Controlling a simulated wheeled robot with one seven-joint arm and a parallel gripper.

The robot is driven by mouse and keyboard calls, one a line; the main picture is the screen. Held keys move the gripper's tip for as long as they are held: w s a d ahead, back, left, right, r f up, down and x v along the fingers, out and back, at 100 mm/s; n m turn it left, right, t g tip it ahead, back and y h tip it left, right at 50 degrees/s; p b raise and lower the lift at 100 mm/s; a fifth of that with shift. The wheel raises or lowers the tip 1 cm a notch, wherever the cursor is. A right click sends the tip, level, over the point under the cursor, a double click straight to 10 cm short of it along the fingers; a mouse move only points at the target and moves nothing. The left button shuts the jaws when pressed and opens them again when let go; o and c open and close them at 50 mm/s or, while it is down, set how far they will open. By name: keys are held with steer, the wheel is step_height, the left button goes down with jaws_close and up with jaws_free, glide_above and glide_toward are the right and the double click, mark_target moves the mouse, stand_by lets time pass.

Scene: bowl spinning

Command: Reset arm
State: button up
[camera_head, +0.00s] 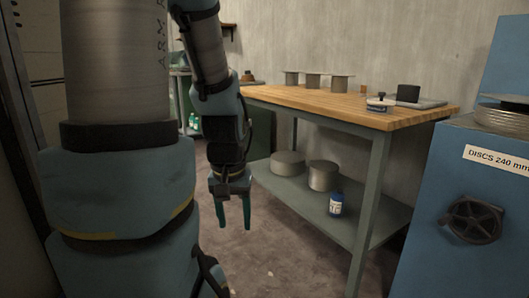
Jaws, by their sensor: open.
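My arm rises close to the camera on the left and bends over at the top. My gripper (232,213) hangs straight down at the arm's end, left of the workbench. Its two teal fingers are apart, with nothing between them. It is over the floor (262,262), clear of the bench.
The wooden-topped workbench (290,102) carries several metal pieces, a small round item (378,103) and a dark block (408,93). Its lower shelf (308,212) holds two metal cylinders and a blue-white bottle (336,204). A blue cabinet (430,240) labelled "DISCS 240 mm" stands right.

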step_height(320, 180, up, 30)
steer(key=p, duration=2.9)
steer(key=shift+r, duration=0.2)
